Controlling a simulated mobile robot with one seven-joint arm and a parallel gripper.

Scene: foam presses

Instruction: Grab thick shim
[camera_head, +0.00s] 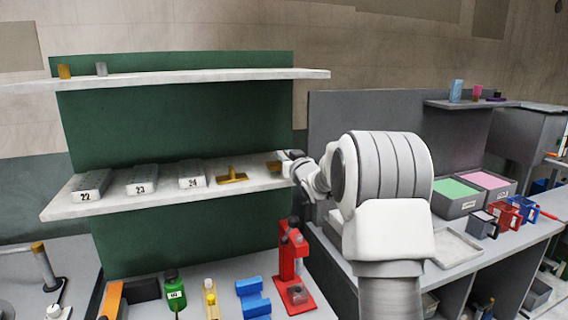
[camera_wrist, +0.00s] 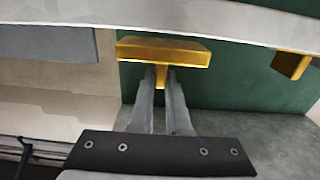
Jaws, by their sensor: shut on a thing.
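A gold T-shaped shim (camera_wrist: 165,53) is at the fingertips of my gripper (camera_wrist: 162,78) in the wrist view. The fingers are shut on its narrow stem, and its wide bar lies beyond the tips. In the head view this shim (camera_head: 273,167) is at the right end of the middle shelf, partly hidden by my gripper (camera_head: 284,167). A second gold T-shaped shim (camera_head: 232,175) lies on the shelf to its left. It also shows at the right of the wrist view (camera_wrist: 290,65). I cannot tell which shim is thicker.
The middle shelf (camera_head: 130,207) holds grey blocks marked 22, 23 and 24. An upper shelf (camera_head: 200,77) runs above it. Below stand a red press (camera_head: 291,270), a green bottle (camera_head: 174,290) and a blue block (camera_head: 253,298). A grey panel (camera_head: 325,135) rises behind my arm.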

